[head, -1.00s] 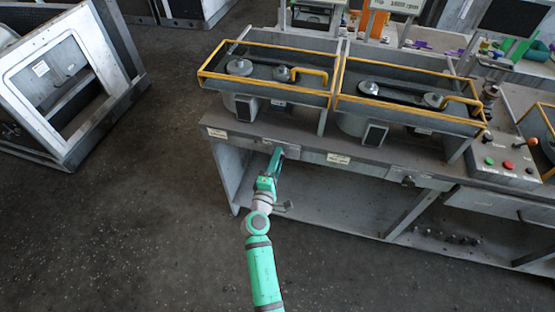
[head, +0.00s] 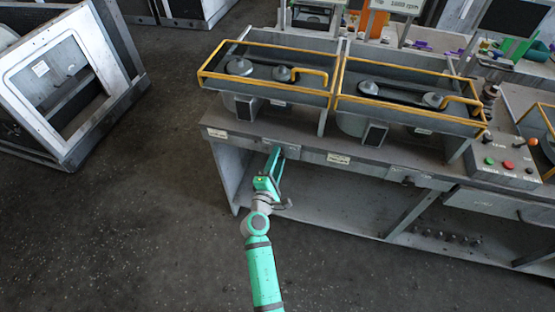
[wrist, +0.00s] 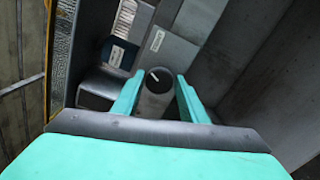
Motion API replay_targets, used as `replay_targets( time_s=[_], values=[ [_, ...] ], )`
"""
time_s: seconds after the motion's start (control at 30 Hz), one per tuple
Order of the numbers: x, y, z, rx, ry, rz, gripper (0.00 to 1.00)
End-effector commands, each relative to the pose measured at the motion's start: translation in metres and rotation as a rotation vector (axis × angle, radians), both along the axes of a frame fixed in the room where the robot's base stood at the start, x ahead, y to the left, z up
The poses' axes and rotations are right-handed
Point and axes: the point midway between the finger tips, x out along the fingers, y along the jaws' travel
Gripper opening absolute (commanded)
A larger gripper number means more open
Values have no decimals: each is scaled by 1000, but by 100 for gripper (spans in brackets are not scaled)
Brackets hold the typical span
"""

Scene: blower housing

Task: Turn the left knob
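The left knob (wrist: 159,79) is a dark round knob with a white pointer line, on the bench's front edge. In the wrist view its line slants. My gripper (head: 278,151) reaches the bench front from below in the head view and hides this knob there. In the wrist view my two green fingers (wrist: 161,84) stand one on each side of the knob, with a gap between them. The fingers look slightly clear of the knob's sides; contact cannot be told for sure. A second knob (head: 407,180) sits farther right on the bench front.
The bench top (head: 290,131) carries two yellow-railed blower units with pulleys above my gripper. A control panel (head: 508,165) with red and green buttons is at the right. Open lower shelf (head: 350,215) below. Floor to the left is clear up to a metal frame (head: 68,150).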

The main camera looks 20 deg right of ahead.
Motion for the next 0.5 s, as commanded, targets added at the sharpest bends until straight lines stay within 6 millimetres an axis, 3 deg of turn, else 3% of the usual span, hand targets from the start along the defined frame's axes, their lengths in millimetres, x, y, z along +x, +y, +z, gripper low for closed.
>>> replay_targets(
  time_s=[0.33, 0.5],
  values=[
    [0, 0, 0, 0, -2, -1, 52],
    [-11, 8, -1, -1, 1, 1, 52]
  ],
)
